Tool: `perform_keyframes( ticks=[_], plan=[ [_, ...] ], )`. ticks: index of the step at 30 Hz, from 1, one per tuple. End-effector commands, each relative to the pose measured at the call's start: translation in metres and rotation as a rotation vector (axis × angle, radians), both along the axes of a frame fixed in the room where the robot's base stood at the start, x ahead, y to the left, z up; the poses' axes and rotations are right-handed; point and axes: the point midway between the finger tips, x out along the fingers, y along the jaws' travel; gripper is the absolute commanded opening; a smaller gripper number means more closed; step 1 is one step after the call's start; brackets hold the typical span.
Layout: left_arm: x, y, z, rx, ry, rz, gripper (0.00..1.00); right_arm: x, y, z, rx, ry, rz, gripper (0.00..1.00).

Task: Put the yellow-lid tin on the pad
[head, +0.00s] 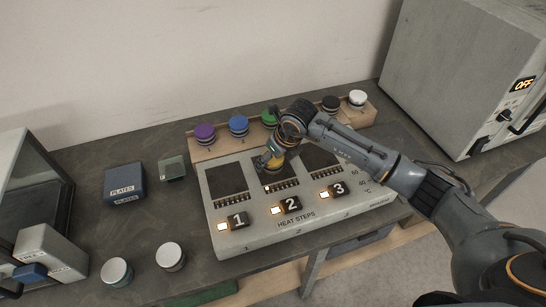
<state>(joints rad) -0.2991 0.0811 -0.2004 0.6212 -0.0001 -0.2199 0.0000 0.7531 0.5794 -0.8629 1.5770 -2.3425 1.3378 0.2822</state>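The yellow-lid tin (278,163) is at the middle pad (264,182) of the grey heat-steps panel, mostly hidden by my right gripper (269,162). My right gripper points down over that pad, with its fingers around the tin; they look shut on it. I cannot tell whether the tin touches the pad. The left pad (226,178) and the right pad (321,158) look empty. My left gripper is not in view.
A wooden rack behind the panel holds tins with purple (204,132), blue (238,123), green (268,117), black (330,103) and white (357,98) lids. Numbered buttons (291,204) line the panel's front. Two tins (170,256) and a blue plates box (124,182) stand left.

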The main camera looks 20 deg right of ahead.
Motion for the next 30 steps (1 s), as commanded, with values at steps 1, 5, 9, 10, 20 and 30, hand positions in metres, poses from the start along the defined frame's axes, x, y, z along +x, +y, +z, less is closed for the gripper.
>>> perform_keyframes(
  ticks=[1, 5, 9, 10, 20, 30],
  plan=[
    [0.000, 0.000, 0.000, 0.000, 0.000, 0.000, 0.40, 0.000, 0.000, 0.000, 0.000, 0.000, 0.000, 0.79],
    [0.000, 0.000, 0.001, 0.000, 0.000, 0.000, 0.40, 0.000, 0.000, 0.001, 0.000, 0.000, 0.000, 0.79],
    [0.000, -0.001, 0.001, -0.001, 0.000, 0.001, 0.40, -0.001, -0.001, 0.009, 0.001, -0.004, 0.000, 0.79],
    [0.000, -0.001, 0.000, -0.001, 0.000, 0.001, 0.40, -0.003, -0.003, 0.013, 0.000, -0.004, -0.001, 0.79],
    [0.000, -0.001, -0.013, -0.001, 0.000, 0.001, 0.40, -0.027, -0.013, 0.077, -0.002, -0.005, 0.001, 0.79],
    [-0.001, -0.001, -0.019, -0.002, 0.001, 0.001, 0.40, -0.042, -0.019, 0.113, -0.001, 0.000, 0.000, 0.79]
  ],
)
